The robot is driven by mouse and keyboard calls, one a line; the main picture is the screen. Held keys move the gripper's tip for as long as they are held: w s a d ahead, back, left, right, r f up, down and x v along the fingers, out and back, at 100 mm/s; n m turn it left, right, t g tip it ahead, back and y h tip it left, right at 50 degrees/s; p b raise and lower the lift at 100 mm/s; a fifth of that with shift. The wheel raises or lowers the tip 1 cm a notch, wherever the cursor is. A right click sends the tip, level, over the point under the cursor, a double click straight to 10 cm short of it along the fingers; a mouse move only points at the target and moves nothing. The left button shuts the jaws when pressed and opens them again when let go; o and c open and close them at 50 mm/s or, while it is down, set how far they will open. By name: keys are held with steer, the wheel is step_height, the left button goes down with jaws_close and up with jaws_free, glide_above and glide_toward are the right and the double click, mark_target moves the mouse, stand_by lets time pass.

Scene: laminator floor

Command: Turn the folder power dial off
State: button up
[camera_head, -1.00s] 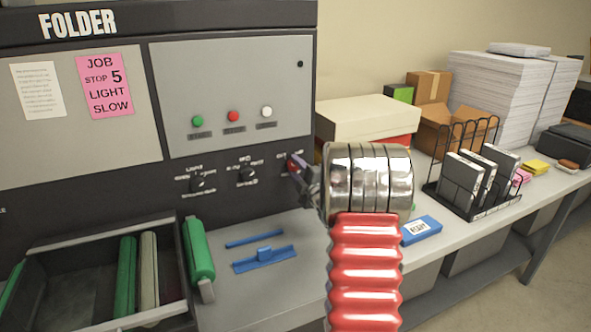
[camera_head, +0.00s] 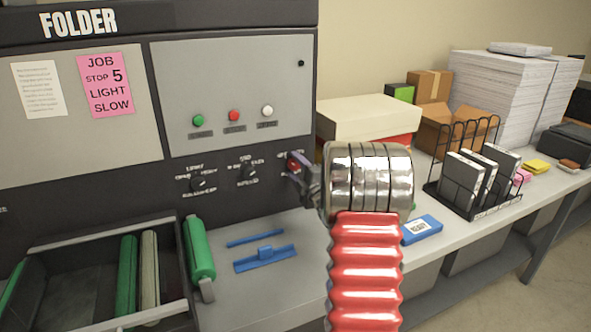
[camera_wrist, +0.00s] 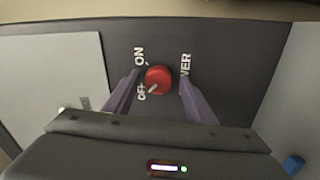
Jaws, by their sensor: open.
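The red folder power dial (camera_wrist: 158,78) sits on the dark panel of the folder machine (camera_head: 232,90). In the wrist view its white pointer mark is toward the OFF label (camera_wrist: 142,91), with the ON label (camera_wrist: 140,56) above it. My gripper (camera_wrist: 159,84) is open, with one purple finger on each side of the dial. I cannot tell whether either finger touches it. In the head view my gripper (camera_head: 298,178) is at the right end of the dial row and partly hides the dial (camera_head: 293,164).
Two other dials, the left one (camera_head: 197,183) and the middle one (camera_head: 247,172), are on the same panel. Below are a green roller (camera_head: 200,250) and blue parts (camera_head: 265,260). A black wire rack (camera_head: 470,195) with binders stands to the right on the bench.

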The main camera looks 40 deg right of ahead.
steer(key=shift+s, duration=0.1)
steer(key=v, duration=1.3)
steer(key=shift+s+a, duration=0.15)
steer(key=shift+s, duration=0.1)
steer(key=shift+f, duration=0.15)
steer(key=a+r+m+g, duration=0.2)
steer(key=a+m+g, duration=0.15)
steer(key=a, duration=0.55)
steer(key=a+r+m+g, duration=0.2)
steer(key=a+m, duration=0.2)
steer(key=a, duration=0.5)
steer(key=s+a+f+m+g+y, duration=0.2)
steer(key=s+a+m+g+y, duration=0.3)
steer(key=s+a, duration=1.6)
steer(key=shift+s+a+f+m+g, duration=0.4)
steer(key=shift+a+g, duration=0.25)
steer(key=shift+g, duration=0.1)
